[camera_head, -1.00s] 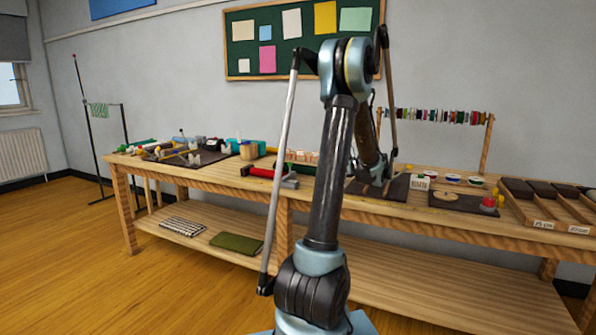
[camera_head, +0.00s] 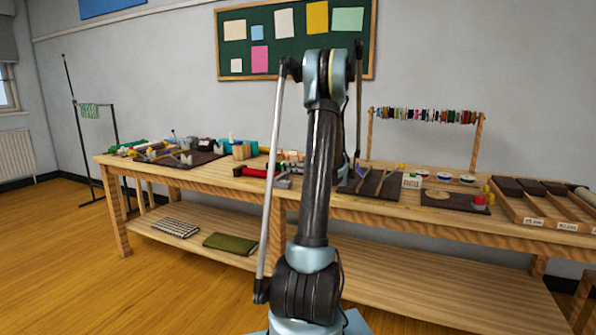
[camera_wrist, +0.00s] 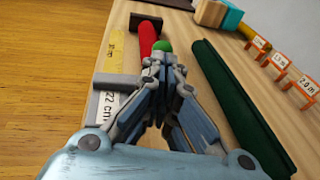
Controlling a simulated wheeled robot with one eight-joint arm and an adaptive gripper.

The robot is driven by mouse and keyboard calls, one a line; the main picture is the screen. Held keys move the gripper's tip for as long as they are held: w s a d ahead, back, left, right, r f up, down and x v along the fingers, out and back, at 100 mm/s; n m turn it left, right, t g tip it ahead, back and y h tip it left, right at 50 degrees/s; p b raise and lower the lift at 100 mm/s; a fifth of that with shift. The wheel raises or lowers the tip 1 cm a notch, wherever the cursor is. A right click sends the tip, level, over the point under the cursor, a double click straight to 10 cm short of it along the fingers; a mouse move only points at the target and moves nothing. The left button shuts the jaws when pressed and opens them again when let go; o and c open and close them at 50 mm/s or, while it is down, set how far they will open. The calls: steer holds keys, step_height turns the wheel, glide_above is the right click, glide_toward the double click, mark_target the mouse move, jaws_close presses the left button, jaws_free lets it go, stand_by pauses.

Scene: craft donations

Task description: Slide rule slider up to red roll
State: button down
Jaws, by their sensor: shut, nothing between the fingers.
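In the wrist view the yellow rule (camera_wrist: 115,48) lies along the left table edge. The grey slider (camera_wrist: 117,82) sits across it, beside a "22 cm" label (camera_wrist: 107,107). The red roll (camera_wrist: 147,38) lies just right of the rule, farther from me than the slider, with a dark block (camera_wrist: 146,19) at its far end. My gripper (camera_wrist: 160,64) is shut and empty, its tips over the near end of the red roll, beside a green round end (camera_wrist: 162,46). It is right of the slider. The red roll also shows in the head view (camera_head: 250,172); my arm hides the gripper there.
A dark green roll (camera_wrist: 237,108) lies right of my gripper, with orange length tags (camera_wrist: 283,62) beyond it. In the head view, a dark mat with tools (camera_head: 175,157) lies left on the bench and wooden trays (camera_head: 530,203) stand right.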

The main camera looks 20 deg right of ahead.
steer(key=shift+w+a, duration=0.25)
steer(key=shift+w, duration=0.1)
steer(key=shift+w+a, duration=0.35)
steer(key=shift+w, duration=0.05)
stand_by(0.3)
